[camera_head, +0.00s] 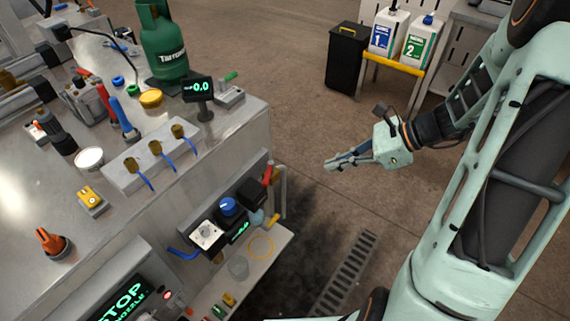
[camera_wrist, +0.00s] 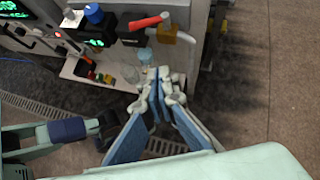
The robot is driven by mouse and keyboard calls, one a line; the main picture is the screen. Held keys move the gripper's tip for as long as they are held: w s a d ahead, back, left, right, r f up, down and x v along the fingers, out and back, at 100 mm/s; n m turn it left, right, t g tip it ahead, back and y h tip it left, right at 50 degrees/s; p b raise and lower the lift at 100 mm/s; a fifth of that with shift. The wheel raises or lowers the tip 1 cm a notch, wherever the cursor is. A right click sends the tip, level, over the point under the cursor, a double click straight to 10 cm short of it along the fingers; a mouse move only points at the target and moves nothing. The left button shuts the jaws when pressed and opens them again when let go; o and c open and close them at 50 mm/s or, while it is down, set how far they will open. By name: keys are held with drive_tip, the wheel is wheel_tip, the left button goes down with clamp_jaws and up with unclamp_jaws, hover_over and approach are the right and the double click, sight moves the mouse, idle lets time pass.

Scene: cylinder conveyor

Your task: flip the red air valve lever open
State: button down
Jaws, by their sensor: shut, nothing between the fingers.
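The red air valve lever (camera_head: 267,174) is at the right end of the row of air fittings on the bench's side, above a low shelf. In the wrist view my gripper (camera_wrist: 158,76) points toward the bench, below the lever in the picture. Its blue-padded fingers are together and hold nothing.
A black box with a blue knob (camera_head: 228,207) and a green display sit left of the lever. The shelf (camera_head: 268,272) below holds a clear cup and a yellow ring. A floor grate (camera_head: 349,270) lies in front. A stand (camera_head: 393,66) with two jugs is behind. The floor between is clear.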

drive_tip(key=s+a, duration=0.1)
drive_tip(key=a, duration=0.1)
drive_tip(key=b, duration=0.1)
approach(268, 176)
drive_tip(key=w+a+f, duration=0.1)
drive_tip(key=a+f, duration=0.2)
drive_tip(key=f, duration=0.3)
drive_tip(key=shift+a+y, duration=0.3)
drive_tip(key=shift+y, duration=0.1)
drive_tip(key=shift+w, duration=0.2)
